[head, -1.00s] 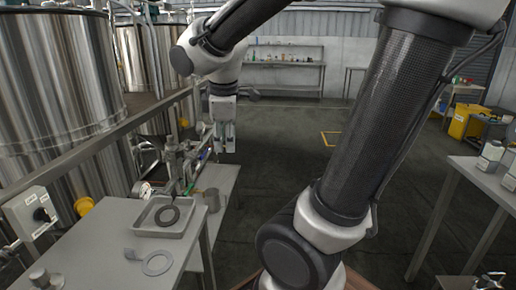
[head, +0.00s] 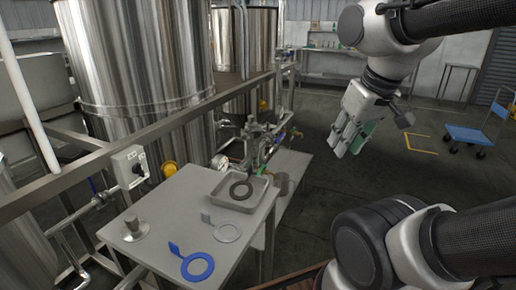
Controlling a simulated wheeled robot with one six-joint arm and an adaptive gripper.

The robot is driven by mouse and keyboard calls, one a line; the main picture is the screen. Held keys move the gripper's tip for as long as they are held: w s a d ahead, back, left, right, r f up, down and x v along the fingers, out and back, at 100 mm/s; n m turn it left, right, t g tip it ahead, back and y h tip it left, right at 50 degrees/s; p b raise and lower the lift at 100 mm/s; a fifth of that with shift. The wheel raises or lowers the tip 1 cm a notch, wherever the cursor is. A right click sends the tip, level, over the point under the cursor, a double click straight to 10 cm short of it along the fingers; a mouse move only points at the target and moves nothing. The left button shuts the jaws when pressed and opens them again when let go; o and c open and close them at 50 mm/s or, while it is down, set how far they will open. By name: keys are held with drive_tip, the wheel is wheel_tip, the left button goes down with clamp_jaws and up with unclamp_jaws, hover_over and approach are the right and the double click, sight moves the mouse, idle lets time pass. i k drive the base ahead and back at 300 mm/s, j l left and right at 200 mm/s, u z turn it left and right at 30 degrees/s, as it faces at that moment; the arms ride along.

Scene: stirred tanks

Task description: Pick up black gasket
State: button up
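The black gasket (head: 232,190) is a dark flat ring lying in a shallow grey tray (head: 238,207). The tray sits at the back right part of a grey metal table (head: 170,212). My gripper (head: 345,151) hangs in the air to the right of the table, well apart from the tray and the gasket. Its two fingers, with greenish pads, point down and stand apart with nothing between them.
A grey ring with a tab (head: 218,238) and a blue ring with a tab (head: 185,266) lie on the table in front of the tray. A metal fitting (head: 133,230) stands at left. Valves and a gauge (head: 220,162), a railing and steel tanks (head: 140,60) stand behind.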

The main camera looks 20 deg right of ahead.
sight(249, 171)
drive_tip(key=i+l+u, duration=0.2)
drive_tip(key=l+u, duration=0.25)
drive_tip(key=l, duration=0.4)
drive_tip(key=l+u, duration=0.45)
drive_tip(key=l, duration=0.4)
